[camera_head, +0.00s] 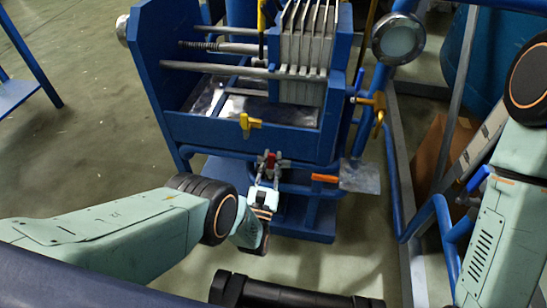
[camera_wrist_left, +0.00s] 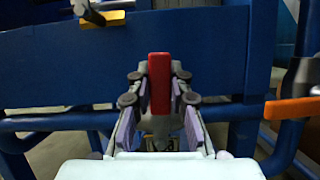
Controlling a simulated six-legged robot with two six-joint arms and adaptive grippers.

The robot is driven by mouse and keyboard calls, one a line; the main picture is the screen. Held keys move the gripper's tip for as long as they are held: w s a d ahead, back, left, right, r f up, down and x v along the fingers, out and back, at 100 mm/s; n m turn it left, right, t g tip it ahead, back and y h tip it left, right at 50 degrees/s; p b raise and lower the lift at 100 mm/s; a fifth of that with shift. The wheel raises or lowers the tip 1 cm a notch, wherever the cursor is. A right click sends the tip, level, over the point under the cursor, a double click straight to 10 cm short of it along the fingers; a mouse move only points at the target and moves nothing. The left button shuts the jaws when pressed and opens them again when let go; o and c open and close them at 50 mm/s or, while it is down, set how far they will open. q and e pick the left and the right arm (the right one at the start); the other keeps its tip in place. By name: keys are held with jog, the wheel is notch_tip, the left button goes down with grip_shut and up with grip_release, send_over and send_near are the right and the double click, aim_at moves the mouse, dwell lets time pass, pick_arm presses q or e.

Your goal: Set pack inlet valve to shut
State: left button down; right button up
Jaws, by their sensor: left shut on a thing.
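A small valve with a red handle (camera_head: 271,160) sits low on the front of the blue filter-press frame, just under its lower beam. In the left wrist view the red handle (camera_wrist_left: 159,84) stands upright in the picture, between the fingers. My left gripper (camera_head: 268,166) reaches it from the front and is shut on the handle, with one finger on each side; the gripper also shows in the left wrist view (camera_wrist_left: 159,97). The valve body behind the handle is mostly hidden by the fingers. My right arm shows at the right edge, but its gripper is out of view.
A yellow valve handle (camera_head: 249,124) is on the beam above. An orange handle (camera_head: 325,178) is to the right, near a grey plate (camera_head: 360,176). Blue pipes (camera_head: 393,190) run down the right side. Floor (camera_head: 110,150) is clear at left.

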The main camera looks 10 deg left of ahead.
pick_arm(q)
jog(key=shift+w+a+r+n+p, duration=0.15)
jog(key=shift+a+r+n+p, duration=0.1)
jog(key=shift+n+p, duration=0.3)
jog(key=shift+y, duration=0.4)
jog(key=c, duration=1.2)
grip_release()
jog(key=shift+f, duration=0.15)
jog(key=v, duration=0.7)
jog(key=shift+s+f, duration=0.2)
jog(key=shift+s, duration=0.1)
